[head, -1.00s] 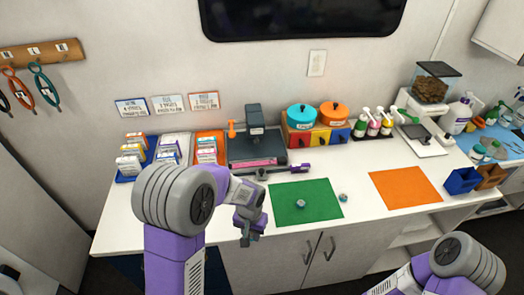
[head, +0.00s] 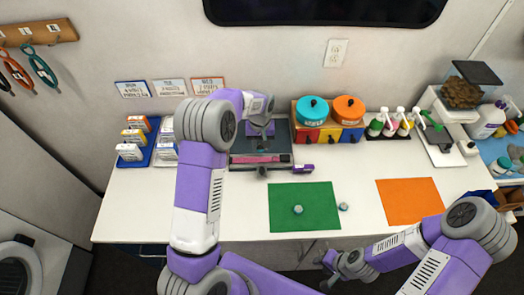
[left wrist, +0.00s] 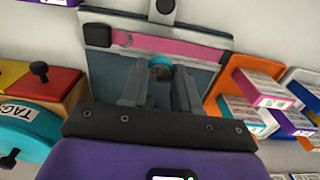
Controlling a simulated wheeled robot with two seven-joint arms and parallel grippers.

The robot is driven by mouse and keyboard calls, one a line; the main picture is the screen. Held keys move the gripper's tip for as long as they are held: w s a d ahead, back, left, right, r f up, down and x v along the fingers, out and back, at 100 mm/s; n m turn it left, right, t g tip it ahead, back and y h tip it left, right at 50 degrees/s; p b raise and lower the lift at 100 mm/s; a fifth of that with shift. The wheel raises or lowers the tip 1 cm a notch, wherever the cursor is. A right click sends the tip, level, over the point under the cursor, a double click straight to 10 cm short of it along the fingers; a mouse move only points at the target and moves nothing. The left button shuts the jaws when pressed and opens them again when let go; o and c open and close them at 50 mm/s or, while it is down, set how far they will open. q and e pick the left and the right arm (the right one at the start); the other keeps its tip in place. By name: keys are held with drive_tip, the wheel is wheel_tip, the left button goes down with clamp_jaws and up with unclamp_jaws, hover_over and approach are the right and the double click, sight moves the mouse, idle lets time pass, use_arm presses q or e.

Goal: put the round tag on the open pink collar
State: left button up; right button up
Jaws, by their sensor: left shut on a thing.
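The pink collar (head: 258,158) lies flat and stretched out on the dark board at the table's back left. It also shows in the left wrist view (left wrist: 182,49), with a dark buckle piece at its left end. My left gripper (left wrist: 161,74) is shut on a small round teal thing, seemingly the tag (left wrist: 160,61), mostly hidden between the fingers. It is over the board, close beside the collar; I cannot tell its height. My right gripper (head: 334,272) is low at the table's front edge, and its jaws are unclear.
Two small round things lie at the right: one on the green mat (head: 300,190), one beside it. An orange mat (head: 405,190) is further right. Teal (head: 312,108) and orange (head: 349,108) lidded pots stand right of the board.

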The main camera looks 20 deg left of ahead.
sight(260, 159)
use_arm(q)
wheel_tip(260, 159, down, 6)
drive_tip(key=shift+s+f, duration=0.1)
drive_tip(key=shift+f, duration=0.3)
drive_tip(key=shift+f, duration=0.2)
drive_tip(key=o, duration=1)
drive_tip(key=shift+r, duration=0.1)
drive_tip(key=shift+r, duration=0.1)
